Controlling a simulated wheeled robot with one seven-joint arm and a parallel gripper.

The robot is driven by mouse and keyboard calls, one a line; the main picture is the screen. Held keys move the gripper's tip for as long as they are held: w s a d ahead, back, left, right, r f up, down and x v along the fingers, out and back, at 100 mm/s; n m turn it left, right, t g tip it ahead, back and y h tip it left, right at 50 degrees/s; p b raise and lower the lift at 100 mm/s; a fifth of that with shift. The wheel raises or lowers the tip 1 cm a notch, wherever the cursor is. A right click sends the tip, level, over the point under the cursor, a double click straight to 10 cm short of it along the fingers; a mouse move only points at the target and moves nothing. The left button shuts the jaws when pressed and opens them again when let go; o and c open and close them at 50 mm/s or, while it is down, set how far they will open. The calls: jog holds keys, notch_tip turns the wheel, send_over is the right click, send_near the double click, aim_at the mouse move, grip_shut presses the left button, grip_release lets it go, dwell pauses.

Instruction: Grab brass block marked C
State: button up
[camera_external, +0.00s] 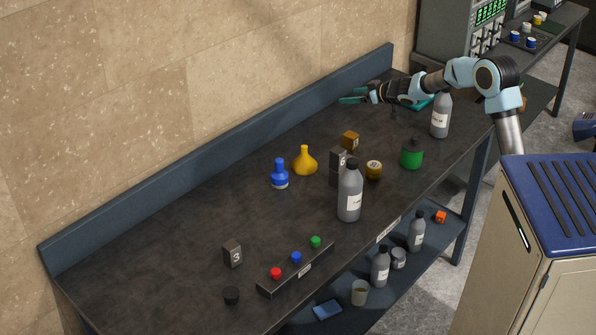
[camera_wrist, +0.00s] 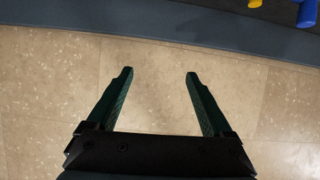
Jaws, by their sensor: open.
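A small brass-coloured block (camera_external: 350,140) sits on the dark bench in the external view, behind a grey block and a grey bottle. The letter on it is too small to read. My gripper (camera_external: 347,96) is above the bench's back edge by the wall, farther back than the block and apart from it. In the wrist view my gripper (camera_wrist: 160,73) is open, with nothing between its fingers and the tiled wall behind them. The brass block does not show in the wrist view.
Near the block stand a yellow flask (camera_external: 305,161), a blue bottle (camera_external: 280,174), a grey bottle (camera_external: 350,192), a round brass-coloured piece (camera_external: 374,170) and a green container (camera_external: 411,154). Another grey bottle (camera_external: 440,116) stands by my arm. A raised back edge (camera_external: 215,167) runs along the wall.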

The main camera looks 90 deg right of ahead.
jog(key=s+d, duration=0.3)
send_over(356, 137)
notch_tip(356, 137, down, 12)
notch_tip(356, 137, down, 3)
jog(key=shift+s+a+f+t+p, duration=0.15)
jog(key=shift+t+p, duration=0.15)
jog(key=shift+p, duration=0.2)
notch_tip(356, 137, down, 4)
jog(key=shift+r+p, duration=0.25)
jog(key=shift+p, duration=0.35)
jog(key=shift+x, duration=1.4)
jog(key=shift+r, duration=0.15)
grip_shut()
